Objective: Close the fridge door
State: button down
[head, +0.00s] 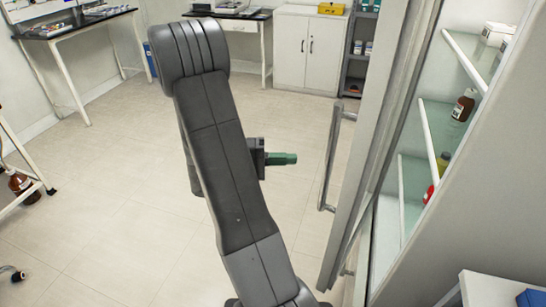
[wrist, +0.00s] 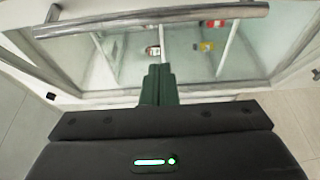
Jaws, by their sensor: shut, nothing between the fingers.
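The fridge door (head: 365,150) stands open at the right of the head view, seen nearly edge-on, with a metal bar handle (head: 331,160) on its left face. The fridge (head: 470,190) is behind it to the right, its glass shelves exposed. My gripper (head: 284,158) has green fingers, shut and empty, pointing right towards the door, left of the handle with a visible gap. In the wrist view the shut fingers (wrist: 158,72) point at the glass of the door, and the handle (wrist: 150,19) crosses the top. Whether the fingertips touch anything cannot be told there.
Bottles (head: 464,104) stand on the fridge shelves. A white table corner (head: 500,288) is at lower right. A white cabinet (head: 309,50) and a dark shelf unit (head: 357,60) stand at the back. The tiled floor (head: 110,220) is mostly clear to the left.

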jog(key=s+d+p, duration=0.1)
jog(key=s+d, duration=0.1)
jog(key=d, duration=0.4)
jog(key=shift+s, duration=0.25)
jog(key=shift+d, duration=0.1)
